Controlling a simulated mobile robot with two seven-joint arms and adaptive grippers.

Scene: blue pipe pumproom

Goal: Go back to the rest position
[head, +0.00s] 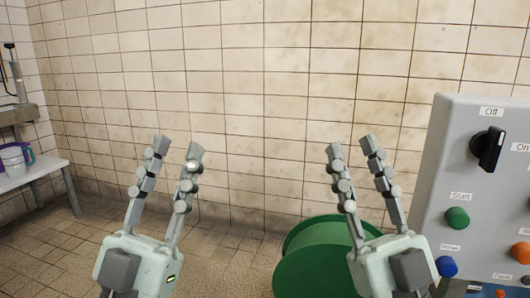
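My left gripper (178,150) is raised in the lower left middle of the head view. Its two grey jointed fingers point up with a gap between them, and nothing is held. My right gripper (351,147) is raised at a similar height on the right. Its fingers are also apart and empty. Both grippers stand in front of the tiled wall. My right gripper covers part of a green drum-like object.
A grey control panel (460,140) with a black knob and several coloured buttons stands close at right. The green drum-like object (305,270) is low, beside the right gripper. A white bench (38,167) with cups stands at far left. The tiled floor (50,250) is clear at left.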

